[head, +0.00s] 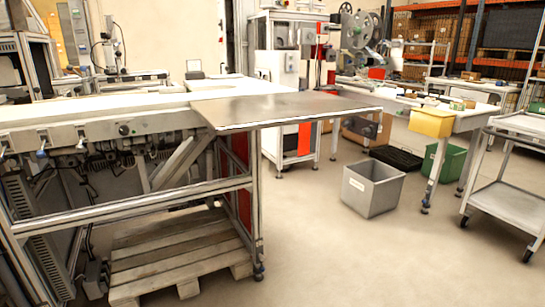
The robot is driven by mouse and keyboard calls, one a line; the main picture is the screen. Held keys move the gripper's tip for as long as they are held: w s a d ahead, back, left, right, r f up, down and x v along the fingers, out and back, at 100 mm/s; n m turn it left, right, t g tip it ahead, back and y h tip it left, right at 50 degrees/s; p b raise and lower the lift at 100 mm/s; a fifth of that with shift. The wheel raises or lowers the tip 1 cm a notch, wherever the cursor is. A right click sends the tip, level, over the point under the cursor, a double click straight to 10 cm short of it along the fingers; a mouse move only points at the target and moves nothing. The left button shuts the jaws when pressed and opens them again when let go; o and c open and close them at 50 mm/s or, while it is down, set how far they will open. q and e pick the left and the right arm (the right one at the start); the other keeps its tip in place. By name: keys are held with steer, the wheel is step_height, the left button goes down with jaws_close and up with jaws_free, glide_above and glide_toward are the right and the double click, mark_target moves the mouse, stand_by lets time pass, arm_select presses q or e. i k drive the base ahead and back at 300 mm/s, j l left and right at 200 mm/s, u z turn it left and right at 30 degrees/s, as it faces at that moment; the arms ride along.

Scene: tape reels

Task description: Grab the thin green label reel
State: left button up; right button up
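I cannot make out a thin green label reel in the head view. Large grey reels (357,29) are mounted high on a machine at the back, right of centre. Small items on the far workbench (408,101) are too small to tell apart. Neither of my grippers shows in the view.
A conveyor bench with a bare metal table top (290,107) fills the left and middle, above a wooden pallet (180,255). A grey bin (372,190), a green bin (446,162) and a trolley (515,200) stand at the right. Open floor lies at the front centre.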

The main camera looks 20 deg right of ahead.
mark_target(458, 107)
steer(key=i+l+z, duration=0.2)
steer(key=l+z, duration=0.2)
steer(key=i+l+z, duration=0.2)
steer(key=z, duration=0.15)
steer(key=i+l+z, duration=0.2)
steer(key=z, duration=0.2)
steer(key=i+l+z, duration=0.1)
steer(key=i+z, duration=0.3)
steer(key=i+l+z, duration=0.2)
steer(key=i, duration=1.35)
steer(key=j, duration=0.15)
